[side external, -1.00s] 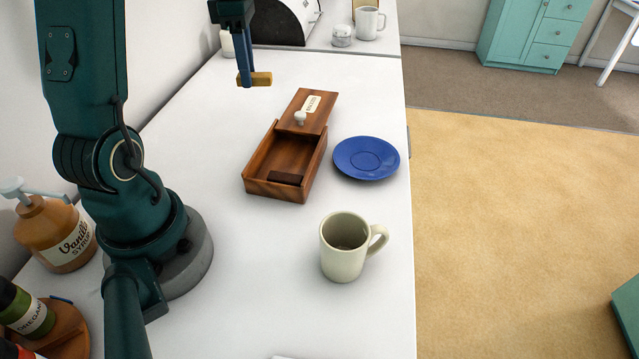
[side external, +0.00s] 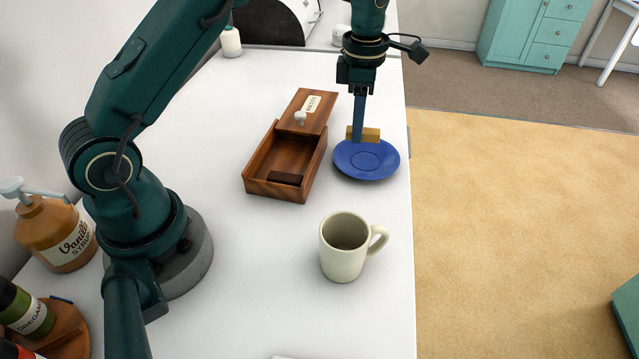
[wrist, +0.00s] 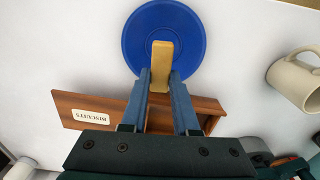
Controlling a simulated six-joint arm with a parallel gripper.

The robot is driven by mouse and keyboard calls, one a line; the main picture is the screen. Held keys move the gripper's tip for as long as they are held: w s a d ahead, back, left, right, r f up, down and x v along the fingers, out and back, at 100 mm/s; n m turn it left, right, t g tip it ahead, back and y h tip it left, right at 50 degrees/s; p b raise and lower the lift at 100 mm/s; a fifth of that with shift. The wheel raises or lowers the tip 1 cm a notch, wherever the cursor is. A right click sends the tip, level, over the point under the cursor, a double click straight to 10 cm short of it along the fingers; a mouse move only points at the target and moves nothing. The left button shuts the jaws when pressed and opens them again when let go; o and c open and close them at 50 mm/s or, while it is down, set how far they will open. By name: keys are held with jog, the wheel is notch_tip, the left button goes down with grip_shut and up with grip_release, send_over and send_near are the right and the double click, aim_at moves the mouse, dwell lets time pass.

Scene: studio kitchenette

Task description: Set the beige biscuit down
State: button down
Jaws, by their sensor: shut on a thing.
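The beige biscuit (side external: 370,134) is held between the blue fingers of my gripper (side external: 358,138), which is shut on it. It appears over the far part of the blue saucer (side external: 378,172). In the wrist view the biscuit (wrist: 161,62) lies in front of the saucer (wrist: 140,35), with a finger of my gripper (wrist: 160,78) on each side. I cannot tell whether the biscuit touches the saucer. The saucer has nothing else on it.
A cream mug (side external: 342,262) stands nearer the camera. The counter's right edge is close to the saucer.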

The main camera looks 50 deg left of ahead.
aim_at(363, 140)
jog(key=shift+w+d+f, duration=0.3)
jog(key=shift+d+f, duration=0.15)
jog(key=shift+d, duration=0.05)
jog(key=shift+f, duration=1.95)
jog(key=c, duration=0.7)
grip_release()
jog(key=shift+f, duration=0.1)
